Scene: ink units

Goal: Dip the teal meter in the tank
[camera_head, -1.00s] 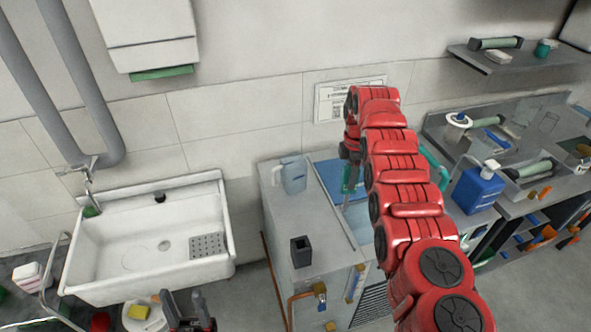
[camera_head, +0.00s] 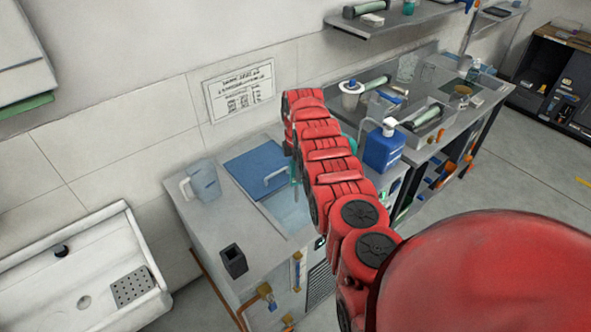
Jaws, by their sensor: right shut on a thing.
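The tank (camera_head: 290,212) is an opening with pale blue water in the grey counter, with a blue lid (camera_head: 252,163) with a pale handle behind it. My right gripper (camera_head: 293,158) is above the tank, mostly hidden behind my red right arm. It is shut on the teal meter (camera_head: 294,174), of which only a small sliver shows at the arm's left edge. The meter points down at the water; I cannot tell whether its tip touches it. My left gripper is out of view.
A grey-blue jug (camera_head: 203,181) and a dark square holder (camera_head: 233,261) stand on the counter left of the tank. A blue bottle (camera_head: 383,150) stands to the right. A white sink (camera_head: 85,265) is at the lower left.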

